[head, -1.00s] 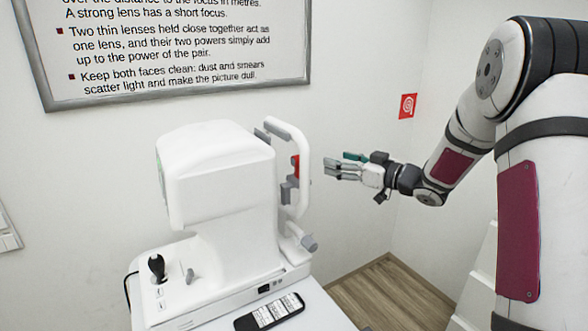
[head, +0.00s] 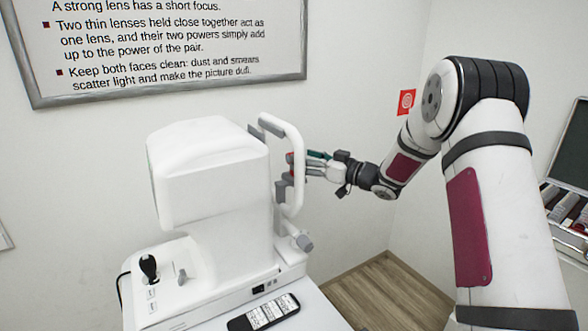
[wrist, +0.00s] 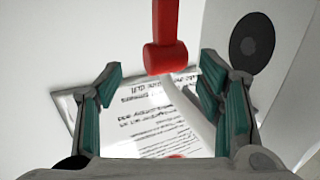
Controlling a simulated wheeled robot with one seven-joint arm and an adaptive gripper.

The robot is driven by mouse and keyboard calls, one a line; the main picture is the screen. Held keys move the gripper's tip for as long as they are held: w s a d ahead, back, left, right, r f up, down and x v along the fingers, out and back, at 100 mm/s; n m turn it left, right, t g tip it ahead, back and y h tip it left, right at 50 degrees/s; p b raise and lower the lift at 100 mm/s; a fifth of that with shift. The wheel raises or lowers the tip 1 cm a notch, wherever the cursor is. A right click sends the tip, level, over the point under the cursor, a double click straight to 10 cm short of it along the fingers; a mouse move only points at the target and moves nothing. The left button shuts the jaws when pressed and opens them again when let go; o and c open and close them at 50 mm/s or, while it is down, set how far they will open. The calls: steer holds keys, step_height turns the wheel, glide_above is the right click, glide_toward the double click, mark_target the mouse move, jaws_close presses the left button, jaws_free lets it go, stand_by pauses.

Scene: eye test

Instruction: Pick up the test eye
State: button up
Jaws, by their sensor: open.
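The test eye appears to be the red piece (head: 291,158) at the chin-rest frame of the white eye machine (head: 205,175). In the wrist view it is a red cylinder (wrist: 165,57) on a red upright part, at top centre. My gripper (head: 311,165) is at the right side of the frame, close to the red piece and partly overlapping the frame in the head view. In the wrist view my gripper (wrist: 160,82) has its green-padded fingers spread apart, one on each side below the red cylinder, with nothing held. Contact cannot be told.
The white upright frame (head: 298,165) stands close to my fingers. A dark handset (head: 264,312) lies on the white table below. A printed sheet (wrist: 150,125) shows behind the fingers. A case with bottles (head: 570,208) is at the far right. Floor (head: 385,292) is clear.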

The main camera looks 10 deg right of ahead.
steer(key=x, duration=0.4)
steer(key=shift+a, duration=0.25)
steer(key=shift+c, duration=0.2)
steer(key=c, duration=1.3)
steer(key=shift+r, duration=0.15)
